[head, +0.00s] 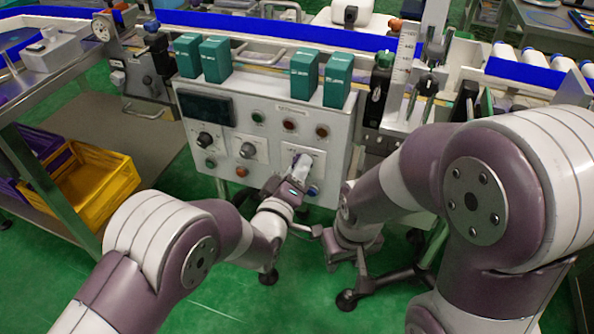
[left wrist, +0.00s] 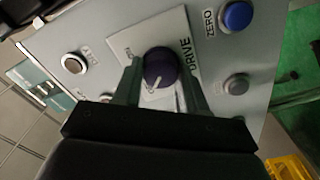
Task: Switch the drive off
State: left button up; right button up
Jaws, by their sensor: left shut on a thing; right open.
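The drive knob (left wrist: 160,68) is dark and round, with a white pointer line. It sits on a light plate marked DRIVE in the left wrist view. My left gripper (left wrist: 160,85) has one finger on each side of the knob and is shut on it. In the head view my left gripper (head: 296,178) is at the right part of the control panel (head: 270,110) and hides the knob. My right gripper (head: 325,243) is small and partly hidden below the panel, open, away from it.
A blue ZERO button (left wrist: 237,16) and a grey button (left wrist: 237,84) are close to the knob. A yellow crate (head: 92,188) is at the left.

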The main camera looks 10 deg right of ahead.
pick_arm(q)
jog(key=shift+f, duration=0.1)
dwell(0.3)
jog(key=o, duration=1.1)
jog(key=shift+c, duration=0.2)
jog(key=p+v, duration=0.3)
jog(key=v, duration=0.9)
jog(key=shift+s+a, duration=0.2)
jog(key=shift+s, duration=0.1)
